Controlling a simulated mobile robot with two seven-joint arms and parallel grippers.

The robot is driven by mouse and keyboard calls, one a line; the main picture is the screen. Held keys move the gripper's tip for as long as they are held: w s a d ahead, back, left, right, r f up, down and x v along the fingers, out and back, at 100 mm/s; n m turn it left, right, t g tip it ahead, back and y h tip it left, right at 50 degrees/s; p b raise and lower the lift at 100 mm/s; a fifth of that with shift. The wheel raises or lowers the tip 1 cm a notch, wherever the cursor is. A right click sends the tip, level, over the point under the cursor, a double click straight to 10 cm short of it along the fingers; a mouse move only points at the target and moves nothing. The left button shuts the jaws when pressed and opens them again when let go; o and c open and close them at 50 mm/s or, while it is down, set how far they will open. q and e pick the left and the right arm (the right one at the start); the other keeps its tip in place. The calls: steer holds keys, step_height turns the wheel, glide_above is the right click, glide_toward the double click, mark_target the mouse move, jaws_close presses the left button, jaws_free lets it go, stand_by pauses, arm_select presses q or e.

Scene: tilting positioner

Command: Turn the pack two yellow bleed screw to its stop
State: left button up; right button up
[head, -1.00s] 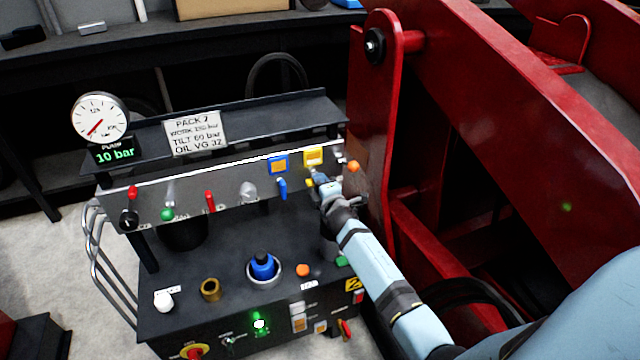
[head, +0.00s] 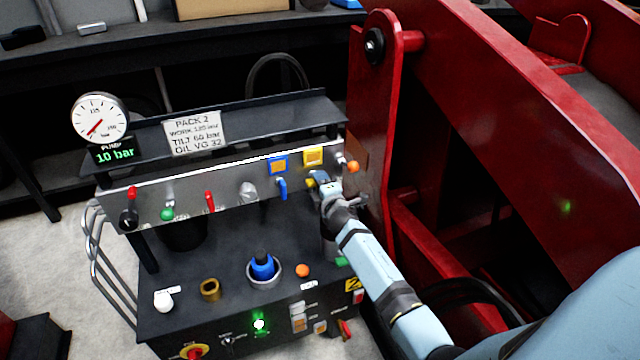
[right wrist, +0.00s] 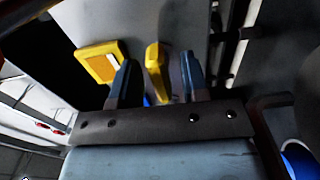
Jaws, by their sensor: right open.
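The yellow bleed screw (head: 311,183) is on the grey panel of the pack, below a yellow square tag (head: 313,157). It is mostly hidden behind my right gripper (head: 321,186) in the head view. In the right wrist view the yellow screw's handle (right wrist: 153,62) stands between the two blue-grey fingers of my right gripper (right wrist: 156,82), with gaps visible on both sides. The right gripper is open around it. The yellow tag (right wrist: 101,62) shows left of the fingers there. My left gripper is not in view.
A blue lever (head: 282,189) under a blue tag (head: 278,166) is just left of the gripper. An orange knob (head: 353,167) is close on its right. The red positioner frame (head: 385,120) stands right of the pack. The gauge display (head: 115,154) reads 10 bar.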

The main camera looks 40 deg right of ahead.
arm_select(q)
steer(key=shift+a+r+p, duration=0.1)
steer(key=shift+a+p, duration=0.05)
steer(key=shift+p, duration=0.7)
arm_select(e)
steer(key=v, duration=1.3)
steer(key=shift+s, duration=0.4)
